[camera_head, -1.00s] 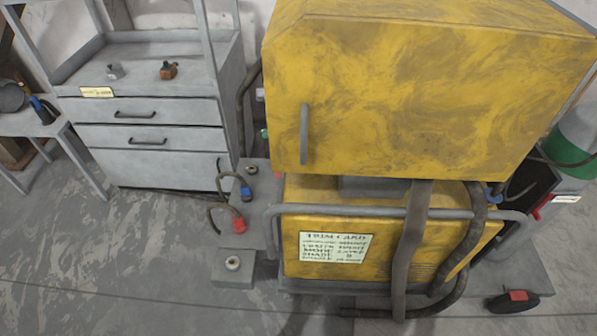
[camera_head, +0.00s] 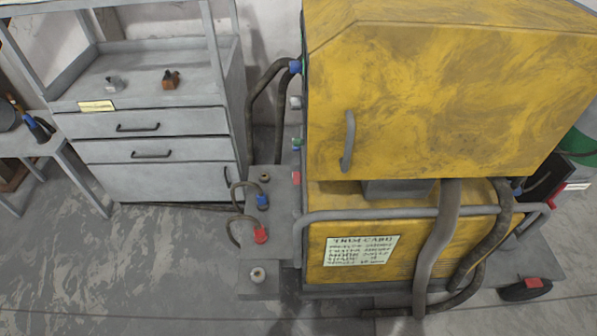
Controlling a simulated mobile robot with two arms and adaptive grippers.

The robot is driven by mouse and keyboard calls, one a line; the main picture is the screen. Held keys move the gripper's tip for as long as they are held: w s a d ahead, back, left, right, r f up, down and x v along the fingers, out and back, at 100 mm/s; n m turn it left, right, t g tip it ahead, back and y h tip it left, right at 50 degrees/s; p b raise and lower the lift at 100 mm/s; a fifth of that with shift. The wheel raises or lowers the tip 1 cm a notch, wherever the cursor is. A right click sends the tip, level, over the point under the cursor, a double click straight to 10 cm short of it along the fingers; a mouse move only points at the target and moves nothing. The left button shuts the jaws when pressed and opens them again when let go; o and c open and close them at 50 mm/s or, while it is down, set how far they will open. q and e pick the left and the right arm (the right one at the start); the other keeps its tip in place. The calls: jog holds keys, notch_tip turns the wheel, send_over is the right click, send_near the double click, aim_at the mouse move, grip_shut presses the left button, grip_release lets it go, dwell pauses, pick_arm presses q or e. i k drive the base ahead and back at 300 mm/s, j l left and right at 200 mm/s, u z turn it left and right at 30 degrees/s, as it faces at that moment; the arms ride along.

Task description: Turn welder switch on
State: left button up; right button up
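The yellow welder cabinet (camera_head: 450,100) stands at the right with a grey handle (camera_head: 348,141) on its front. Its lower yellow part (camera_head: 420,250) carries a printed card (camera_head: 360,251). Small coloured parts show along its left side, a red one (camera_head: 296,178) and a green one (camera_head: 297,142). I cannot tell whether one of these is the switch. Neither of my grippers is in view.
A grey drawer cabinet (camera_head: 150,122) stands at the back left. A grey bar (camera_head: 400,213) and thick hoses (camera_head: 437,240) cross the welder's front. Red (camera_head: 261,235) and blue (camera_head: 263,202) cable ends sit on a low ledge beside it. The floor at left is clear.

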aim_at(297, 175)
jog(key=i+j+z, duration=0.2)
jog(key=j+z, duration=0.25)
jog(key=i+j+z, duration=0.2)
jog(key=j+z, duration=0.65)
jog(key=j, duration=0.15)
jog(key=j+z, duration=0.4)
jog(key=j, duration=0.15)
jog(key=j+z, duration=0.45)
jog(key=k+j, duration=0.05)
jog(key=j, duration=0.05)
